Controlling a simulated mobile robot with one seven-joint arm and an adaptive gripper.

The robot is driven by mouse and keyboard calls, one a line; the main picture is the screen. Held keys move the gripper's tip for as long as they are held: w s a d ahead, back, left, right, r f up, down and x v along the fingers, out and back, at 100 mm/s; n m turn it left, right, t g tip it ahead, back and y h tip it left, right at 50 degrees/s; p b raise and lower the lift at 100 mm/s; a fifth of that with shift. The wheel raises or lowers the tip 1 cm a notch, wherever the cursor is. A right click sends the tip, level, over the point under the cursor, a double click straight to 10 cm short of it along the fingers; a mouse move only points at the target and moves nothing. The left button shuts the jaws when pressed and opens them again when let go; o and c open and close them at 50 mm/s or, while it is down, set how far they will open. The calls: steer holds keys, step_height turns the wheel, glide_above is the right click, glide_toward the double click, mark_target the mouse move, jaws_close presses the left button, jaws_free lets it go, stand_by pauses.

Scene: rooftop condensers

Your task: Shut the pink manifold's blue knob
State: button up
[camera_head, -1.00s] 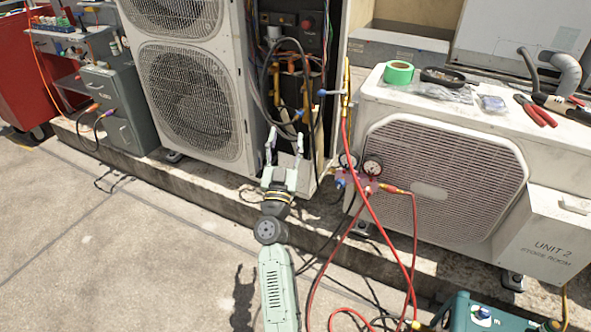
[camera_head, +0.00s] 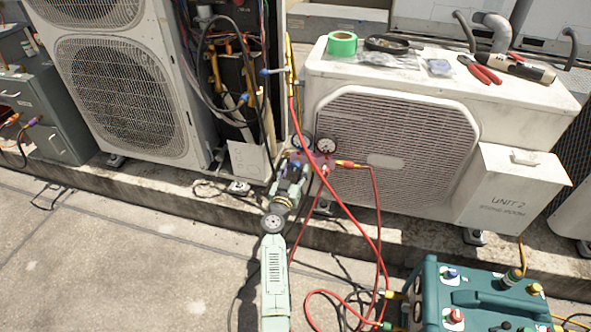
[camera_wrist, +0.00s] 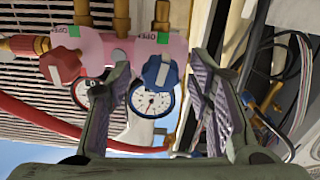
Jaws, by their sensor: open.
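The pink manifold (camera_head: 322,160) hangs at the left front of the Unit 2 condenser, and its body crosses the top of the wrist view (camera_wrist: 110,45). Its blue knob (camera_wrist: 160,71) has a white stripe, and a green OPEN tag sits just above it. The red knob (camera_wrist: 60,66) is to its left. My gripper (camera_wrist: 158,72) is open, with the blue knob between its fingertips in the picture; I cannot tell whether they touch it.
Two gauges (camera_head: 326,146) sit above the manifold. Red hoses (camera_head: 350,222) loop down to a teal machine (camera_head: 480,300) at lower right. The tall condenser's open wiring bay (camera_head: 235,90) is behind to the left. Bare paving (camera_head: 130,250) lies at left.

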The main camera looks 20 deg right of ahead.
steer(key=shift+x, duration=1.2)
steer(key=shift+c, duration=0.4)
jaws_close()
